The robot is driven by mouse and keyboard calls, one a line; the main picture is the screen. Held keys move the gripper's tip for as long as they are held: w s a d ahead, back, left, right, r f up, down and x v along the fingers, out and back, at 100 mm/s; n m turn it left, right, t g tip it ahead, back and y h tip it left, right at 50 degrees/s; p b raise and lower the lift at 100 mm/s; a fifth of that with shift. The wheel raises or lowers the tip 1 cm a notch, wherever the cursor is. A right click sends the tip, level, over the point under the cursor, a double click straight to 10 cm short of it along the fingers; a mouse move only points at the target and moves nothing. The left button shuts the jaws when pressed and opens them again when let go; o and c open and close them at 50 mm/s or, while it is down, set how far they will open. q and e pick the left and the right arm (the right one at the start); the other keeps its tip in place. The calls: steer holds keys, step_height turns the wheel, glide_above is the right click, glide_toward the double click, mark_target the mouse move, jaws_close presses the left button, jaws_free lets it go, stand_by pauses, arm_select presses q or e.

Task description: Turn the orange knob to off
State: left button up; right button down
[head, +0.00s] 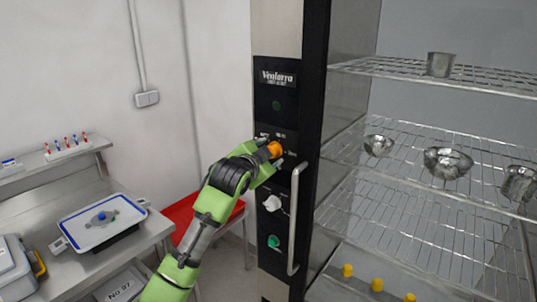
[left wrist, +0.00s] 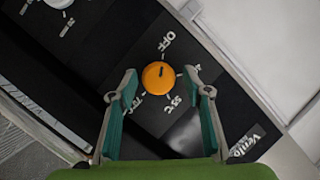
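The orange knob (head: 274,149) is on the black control panel (head: 277,112) of the tall machine. In the left wrist view the orange knob (left wrist: 158,77) shows a dark mark on its face, right of centre. White labels surround it, with "OFF" above it in that view. My left gripper (head: 271,161) is at the panel; in the left wrist view its fingers (left wrist: 160,90) are spread on either side of the knob, with visible gaps. The gripper is open and holds nothing. My right gripper is not in view.
Below the orange knob are a white knob (head: 272,203), a green knob (head: 273,241) and a vertical door handle (head: 295,218). Wire shelves (head: 420,140) with metal cups are to the right. A steel table (head: 140,236) with a scale stands left.

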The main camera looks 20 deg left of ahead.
arm_select(q)
steer(key=shift+f, duration=0.1)
steer(key=v, duration=1.2)
